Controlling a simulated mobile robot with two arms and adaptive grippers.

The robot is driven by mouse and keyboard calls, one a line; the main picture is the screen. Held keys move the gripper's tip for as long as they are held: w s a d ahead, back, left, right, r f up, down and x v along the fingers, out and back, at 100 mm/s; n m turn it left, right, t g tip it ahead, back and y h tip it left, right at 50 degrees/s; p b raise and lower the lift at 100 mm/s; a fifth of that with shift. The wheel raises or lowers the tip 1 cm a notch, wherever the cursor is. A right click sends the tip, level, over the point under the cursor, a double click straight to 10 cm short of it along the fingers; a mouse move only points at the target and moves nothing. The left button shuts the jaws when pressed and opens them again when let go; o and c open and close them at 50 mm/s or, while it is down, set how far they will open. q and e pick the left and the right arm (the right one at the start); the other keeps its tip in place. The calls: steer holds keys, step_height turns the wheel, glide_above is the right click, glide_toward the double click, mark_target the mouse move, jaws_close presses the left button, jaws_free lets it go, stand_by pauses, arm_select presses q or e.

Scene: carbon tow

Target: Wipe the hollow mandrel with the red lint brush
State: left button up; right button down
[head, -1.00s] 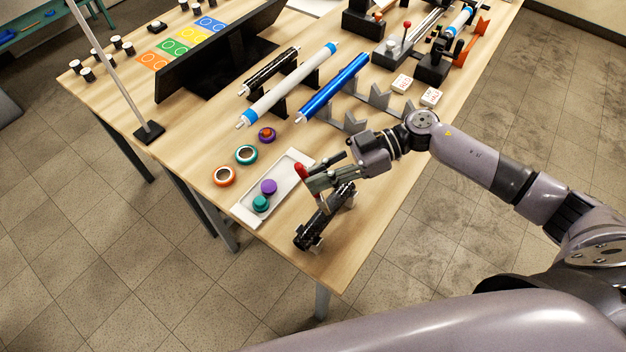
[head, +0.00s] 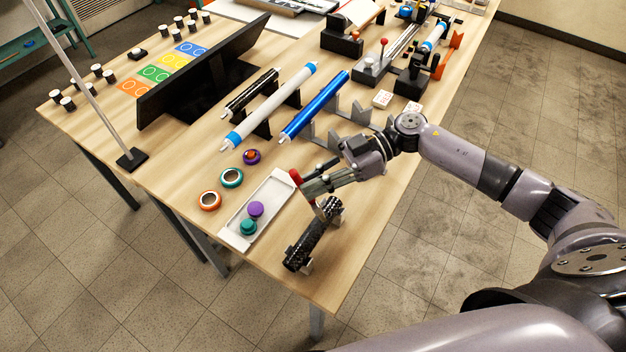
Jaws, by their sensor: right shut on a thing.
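A black, speckled tube (head: 305,246) lies on a low stand at the near end of the table; I take it to be the hollow mandrel. My right gripper (head: 311,186) is shut on the red lint brush (head: 296,178), whose red end sticks up on the left of the fingers. The brush's lower part is partly hidden by the fingers. The gripper is by the far end of the black tube; I cannot tell whether the brush touches it. My left gripper is not in view.
A white tray (head: 264,217) with a purple and a teal spool lies left of the tube. Orange, teal and purple rings sit beyond it. White (head: 272,108) and blue (head: 315,105) rollers rest on stands farther back. The table's right edge is close.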

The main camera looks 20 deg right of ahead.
mark_target(297, 173)
steer(key=shift+r+p, duration=2.4)
steer(key=shift+r, duration=0.4)
steer(key=shift+f, duration=0.1)
step_height(297, 173, up, 3)
steer(key=p, duration=0.3)
